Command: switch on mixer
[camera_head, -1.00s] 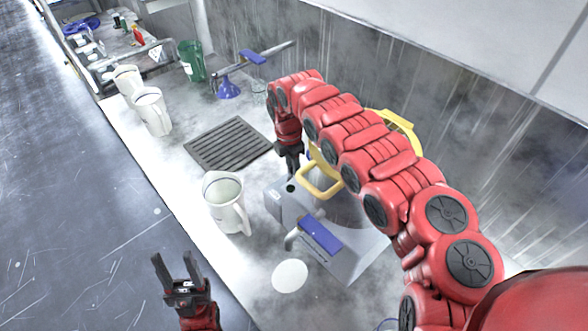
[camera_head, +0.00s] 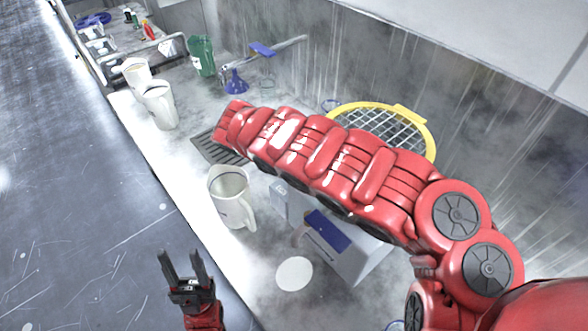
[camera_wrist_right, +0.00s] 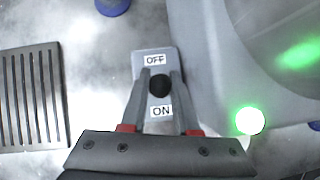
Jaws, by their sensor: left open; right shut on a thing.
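The mixer (camera_head: 352,262) is a grey machine with a blue lever, on the counter below my right arm, which covers much of it. In the right wrist view its switch plate (camera_wrist_right: 143,60) carries OFF and ON labels and a black knob (camera_wrist_right: 160,84). A round green lamp (camera_wrist_right: 250,121) glows beside it. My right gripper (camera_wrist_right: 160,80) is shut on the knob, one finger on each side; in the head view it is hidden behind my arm. My left gripper (camera_head: 184,258) is open and empty, over the floor left of the counter.
A white jug (camera_head: 230,195) stands beside the mixer at the counter edge, near a white disc (camera_head: 294,274). A dark slatted grate (camera_head: 215,148) lies behind. More white jugs (camera_head: 160,105) and a green container (camera_head: 202,55) stand farther back. A yellow-rimmed mesh (camera_head: 431,140) is behind my arm.

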